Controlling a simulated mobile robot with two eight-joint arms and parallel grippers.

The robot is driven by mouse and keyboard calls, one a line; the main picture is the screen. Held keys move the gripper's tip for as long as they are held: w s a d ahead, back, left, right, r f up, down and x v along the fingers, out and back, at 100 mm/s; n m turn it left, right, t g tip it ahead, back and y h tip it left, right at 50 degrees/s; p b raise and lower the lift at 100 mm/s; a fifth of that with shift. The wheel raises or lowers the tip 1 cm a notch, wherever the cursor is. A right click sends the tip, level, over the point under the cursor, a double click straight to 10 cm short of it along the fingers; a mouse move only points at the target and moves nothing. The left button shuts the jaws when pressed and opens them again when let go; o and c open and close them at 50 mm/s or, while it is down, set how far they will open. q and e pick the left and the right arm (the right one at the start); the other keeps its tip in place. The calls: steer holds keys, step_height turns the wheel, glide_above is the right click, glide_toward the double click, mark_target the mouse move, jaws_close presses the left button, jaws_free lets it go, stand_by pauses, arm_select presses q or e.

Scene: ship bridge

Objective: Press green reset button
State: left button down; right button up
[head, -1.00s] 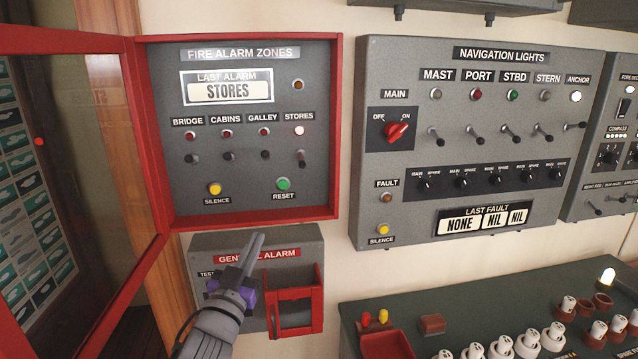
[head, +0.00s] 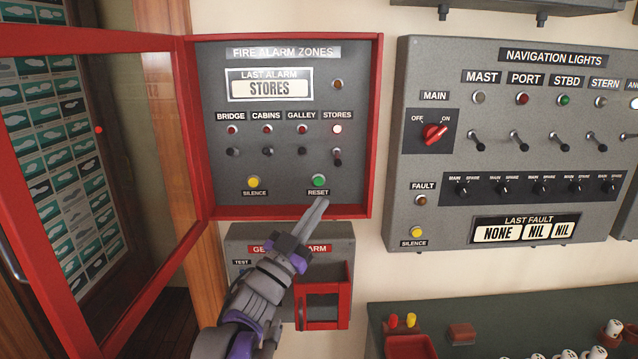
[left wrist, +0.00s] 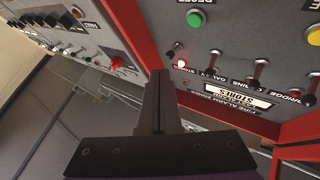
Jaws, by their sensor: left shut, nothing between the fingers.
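The green reset button (head: 319,181) sits at the lower right of the grey fire alarm panel (head: 275,110), above the label RESET. It also shows in the left wrist view (left wrist: 195,19). My left gripper (head: 322,204) is shut and empty, its fingertips just below the RESET label at the red frame's lower edge. The tips look apart from the button in the head view; the exact depth gap I cannot tell. In the left wrist view the closed fingers (left wrist: 158,78) point toward the panel. My right gripper is not in view.
The red-framed glass door (head: 110,150) stands open at the left. A yellow silence button (head: 253,182) is left of reset. The general alarm box (head: 240,240) with a red cover (head: 323,300) lies below. The navigation lights panel (head: 460,210) is at the right.

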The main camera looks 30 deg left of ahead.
arm_select(q)
steer(key=shift+w+a, duration=0.65)
steer(key=shift+w, duration=0.45)
steer(key=shift+w+a, duration=0.7)
steer(key=shift+w, duration=0.35)
steer(key=shift+w+a, duration=0.65)
steer(key=shift+w, duration=0.45)
steer(key=shift+w+a, duration=0.2)
steer(key=shift+w, duration=0.15)
steer(key=shift+w+a, duration=0.25)
steer(key=shift+w, duration=0.1)
stand_by(0.5)
steer(key=shift+s+d, duration=0.5)
steer(key=shift+s, duration=0.2)
steer(key=shift+f, duration=0.1)
steer(key=s+d, duration=0.1)
steer(key=s, duration=0.2)
steer(key=s+d, duration=0.1)
steer(key=shift+s+d, duration=0.15)
steer(key=shift+d, duration=0.15)
